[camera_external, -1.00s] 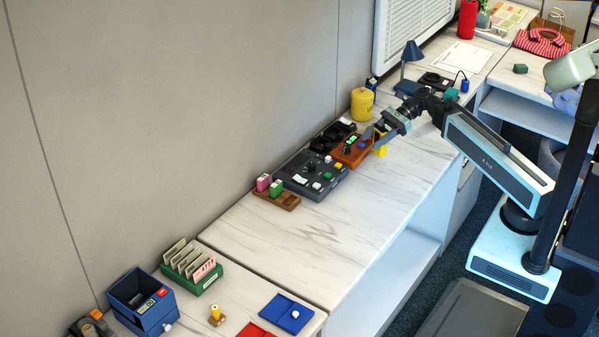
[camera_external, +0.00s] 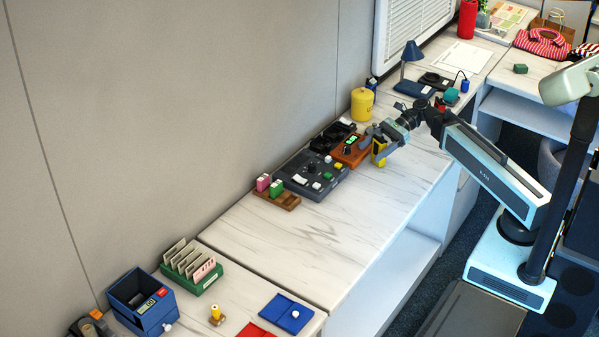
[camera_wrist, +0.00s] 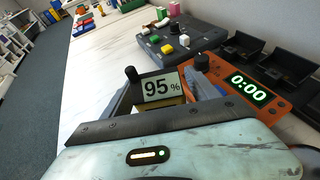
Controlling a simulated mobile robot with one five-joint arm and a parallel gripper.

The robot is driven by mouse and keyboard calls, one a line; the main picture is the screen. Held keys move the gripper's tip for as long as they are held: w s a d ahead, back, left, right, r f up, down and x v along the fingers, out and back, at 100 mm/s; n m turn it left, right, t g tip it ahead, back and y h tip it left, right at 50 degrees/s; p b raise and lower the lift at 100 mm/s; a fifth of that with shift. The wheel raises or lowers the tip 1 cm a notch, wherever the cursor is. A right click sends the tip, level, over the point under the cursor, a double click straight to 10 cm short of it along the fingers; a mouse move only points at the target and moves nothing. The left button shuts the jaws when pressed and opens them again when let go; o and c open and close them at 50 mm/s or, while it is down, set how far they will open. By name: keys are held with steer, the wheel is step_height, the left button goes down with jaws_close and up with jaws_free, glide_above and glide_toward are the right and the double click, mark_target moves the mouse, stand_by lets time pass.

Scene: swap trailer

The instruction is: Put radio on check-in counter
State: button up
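The radio (camera_external: 379,152) is a small yellow block with a dark part, beside the orange device on the long marble-topped counter. In the wrist view the radio (camera_wrist: 160,88) shows a "95 %" screen and a black stub on top; its lower part is hidden by my wrist. My gripper (camera_external: 377,142) has its fingers on both sides of the radio, and in the wrist view my gripper (camera_wrist: 165,95) appears closed around it. I cannot tell whether the radio touches the counter. No surface is clearly labelled as the check-in counter.
An orange timer box (camera_external: 350,150) reading 0:00 stands right beside the radio. A grey control panel (camera_external: 313,175) and black cradles (camera_external: 333,135) are close by. A yellow canister (camera_external: 362,104) stands behind. The marble counter's front half (camera_external: 340,225) is clear.

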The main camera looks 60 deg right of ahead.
steer(key=shift+d+r+p, duration=0.1)
steer(key=shift+r+p, duration=0.2)
steer(key=p+v, duration=0.4)
steer(key=v, duration=0.7)
steer(key=shift+d, duration=0.35)
steer(key=shift+s+r, duration=0.15)
